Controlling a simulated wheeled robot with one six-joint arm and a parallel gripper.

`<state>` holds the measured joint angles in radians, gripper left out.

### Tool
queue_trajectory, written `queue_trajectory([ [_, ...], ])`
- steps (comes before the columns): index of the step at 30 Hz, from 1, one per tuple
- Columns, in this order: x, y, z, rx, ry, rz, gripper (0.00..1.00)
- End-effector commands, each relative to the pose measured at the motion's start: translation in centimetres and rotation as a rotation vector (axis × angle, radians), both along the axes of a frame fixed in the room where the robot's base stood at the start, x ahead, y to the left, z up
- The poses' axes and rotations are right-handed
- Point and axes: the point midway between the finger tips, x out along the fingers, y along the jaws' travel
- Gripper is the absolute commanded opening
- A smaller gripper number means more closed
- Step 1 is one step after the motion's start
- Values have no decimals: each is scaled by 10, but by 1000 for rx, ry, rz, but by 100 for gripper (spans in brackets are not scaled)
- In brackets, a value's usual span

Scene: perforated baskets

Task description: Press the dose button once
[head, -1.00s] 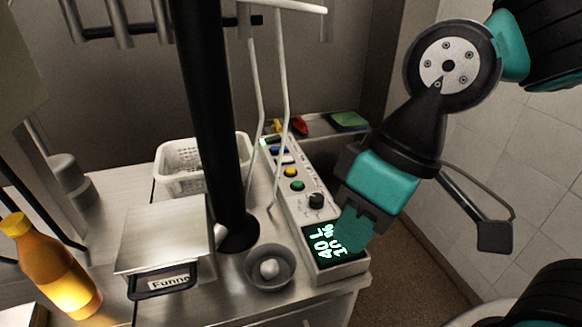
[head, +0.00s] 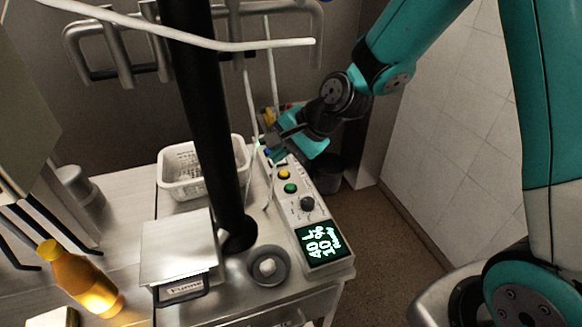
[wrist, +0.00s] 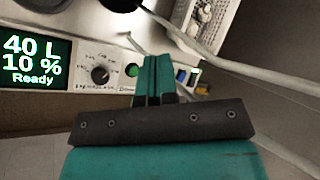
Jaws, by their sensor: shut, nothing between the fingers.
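The control panel (head: 298,220) runs along the right edge of the counter. Its display (head: 322,243) reads 40 L, 10 %, Ready in the wrist view (wrist: 33,60). A black knob (head: 307,203), a green button (head: 290,188) and a yellow button (head: 284,174) follow in a row away from it. The green button (wrist: 131,14) also shows in the wrist view; the yellow one seems hidden behind my fingers. A blue button (wrist: 181,74) shows just right of the fingers. My gripper (head: 270,146) is shut and empty over the panel's far end. I cannot tell whether it touches anything or which button is the dose button.
A black column (head: 208,130) and white tubes (head: 250,95) stand left of the panel. A white perforated basket (head: 181,178), a scale (head: 178,243), a small bowl (head: 268,267) and an orange bottle (head: 82,280) are on the counter.

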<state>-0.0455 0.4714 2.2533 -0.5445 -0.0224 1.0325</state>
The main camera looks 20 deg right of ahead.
Motion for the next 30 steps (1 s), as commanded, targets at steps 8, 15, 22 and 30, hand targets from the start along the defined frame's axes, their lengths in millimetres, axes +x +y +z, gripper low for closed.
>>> queue_trajectory([
  [8,62,-39,-40,253,157,-541,0],
  [15,70,-46,-52,302,177,-631,0],
  [22,69,-46,-52,300,178,-628,0],
  [30,69,-46,-67,299,179,-627,0],
])
